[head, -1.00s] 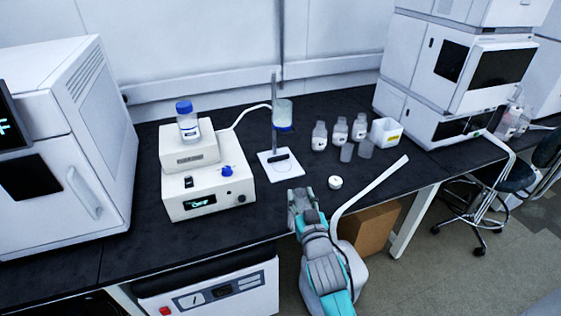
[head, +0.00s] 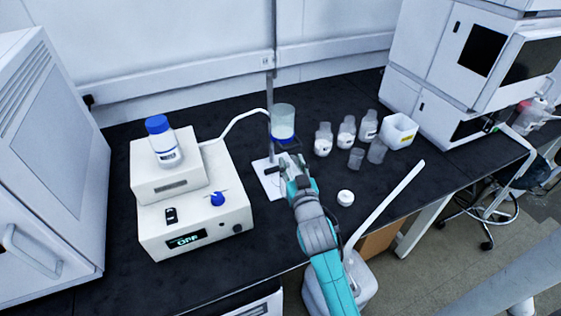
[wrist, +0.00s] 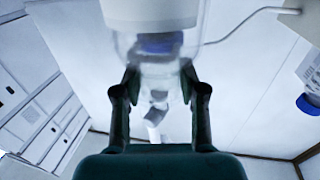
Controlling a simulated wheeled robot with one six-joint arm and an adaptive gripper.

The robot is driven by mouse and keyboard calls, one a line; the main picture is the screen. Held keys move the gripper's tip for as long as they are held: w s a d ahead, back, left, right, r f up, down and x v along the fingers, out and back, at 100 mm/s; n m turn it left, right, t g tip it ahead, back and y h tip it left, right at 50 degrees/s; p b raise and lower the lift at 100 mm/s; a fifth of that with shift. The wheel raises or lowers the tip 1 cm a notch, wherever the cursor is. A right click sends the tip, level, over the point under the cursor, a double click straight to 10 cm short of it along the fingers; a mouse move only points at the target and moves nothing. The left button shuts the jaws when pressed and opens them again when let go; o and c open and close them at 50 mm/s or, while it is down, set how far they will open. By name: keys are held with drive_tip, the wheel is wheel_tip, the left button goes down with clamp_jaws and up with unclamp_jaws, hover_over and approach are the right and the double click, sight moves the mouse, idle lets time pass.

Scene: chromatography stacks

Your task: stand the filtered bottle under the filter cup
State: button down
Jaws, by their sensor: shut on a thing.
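The filter cup (head: 283,121) is clear with a blue band near its bottom and is held on an upright stand above a white base plate (head: 268,185). My gripper (head: 282,168) is low in front of the stand, below the cup. In the wrist view my gripper (wrist: 159,88) is shut on a clear bottle with a white lower part (wrist: 150,12), which I take as the filtered bottle. A blurred blue patch shows through its glass. In the head view this bottle is hidden by my gripper, so I cannot tell whether it touches the plate.
A white pump box (head: 195,215) with a display reading OFF stands left, a blue-capped bottle (head: 164,142) on top. Its tube runs to the stand. Right are several small bottles and beakers (head: 356,158), a white box (head: 400,131) and a loose white cap (head: 345,197).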

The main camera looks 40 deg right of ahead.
drive_tip(key=w+d+f, duration=0.5)
drive_tip(key=w+f, duration=0.2)
drive_tip(key=w, duration=0.4)
drive_tip(key=shift+d, duration=0.35)
drive_tip(key=c, duration=0.7)
unclamp_jaws()
drive_tip(key=shift+o, duration=0.2)
drive_tip(key=shift+f, duration=0.1)
drive_tip(key=v, duration=1.2)
